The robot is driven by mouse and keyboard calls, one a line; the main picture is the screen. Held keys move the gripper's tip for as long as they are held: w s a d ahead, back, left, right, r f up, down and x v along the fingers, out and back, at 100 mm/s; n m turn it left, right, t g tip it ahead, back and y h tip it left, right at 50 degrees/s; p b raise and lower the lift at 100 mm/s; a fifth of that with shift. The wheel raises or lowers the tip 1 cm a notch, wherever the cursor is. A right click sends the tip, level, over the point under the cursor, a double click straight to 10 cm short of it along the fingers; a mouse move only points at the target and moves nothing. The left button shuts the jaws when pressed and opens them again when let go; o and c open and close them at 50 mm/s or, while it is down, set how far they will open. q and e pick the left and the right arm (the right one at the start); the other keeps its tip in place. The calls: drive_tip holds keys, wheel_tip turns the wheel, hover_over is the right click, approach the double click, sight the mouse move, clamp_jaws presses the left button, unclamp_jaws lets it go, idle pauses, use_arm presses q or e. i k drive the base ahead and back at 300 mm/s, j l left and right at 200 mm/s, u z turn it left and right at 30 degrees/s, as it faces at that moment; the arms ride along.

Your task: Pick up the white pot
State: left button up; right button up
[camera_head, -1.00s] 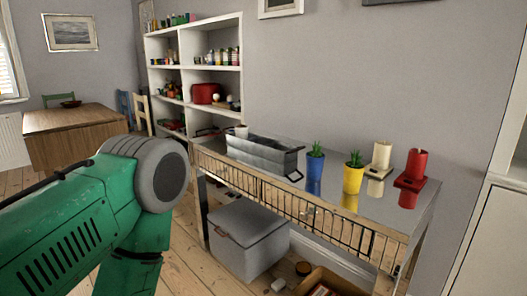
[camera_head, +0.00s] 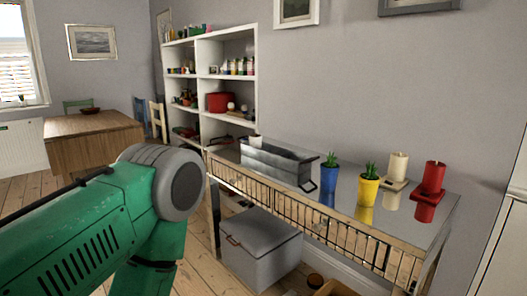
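A small white pot (camera_head: 256,141) stands at the far left end of the reflective tabletop (camera_head: 345,205), behind the grey metal bin (camera_head: 270,165), which hides its lower part. A blue pot with a green plant (camera_head: 328,184) and a yellow pot with a green plant (camera_head: 368,188) stand right of the bin. My green arm comes in from the left, in front of the table's left end. Neither of my grippers is in view.
A cream holder (camera_head: 397,170) and a red holder (camera_head: 431,182) stand at the table's right. A lidded grey box (camera_head: 262,250) sits below. White shelves (camera_head: 202,85) stand behind, and a wooden table (camera_head: 90,137) is at the back left.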

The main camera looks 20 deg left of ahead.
sight(255, 140)
drive_tip(key=i+j+z, duration=0.1)
drive_tip(key=i+j, duration=0.15)
drive_tip(key=i+j+z, duration=0.1)
drive_tip(key=i+j, duration=0.15)
drive_tip(key=i+j+z, duration=0.1)
drive_tip(key=i+j, duration=0.15)
drive_tip(key=j, duration=0.2)
drive_tip(key=i+j+z, duration=0.1)
drive_tip(key=j, duration=0.25)
drive_tip(key=i+j+z, duration=0.1)
drive_tip(key=i+j, duration=0.25)
drive_tip(key=i+j+z, duration=0.1)
drive_tip(key=j, duration=0.3)
drive_tip(key=i+j+z, duration=0.1)
drive_tip(key=i+j, duration=0.15)
drive_tip(key=j, duration=0.15)
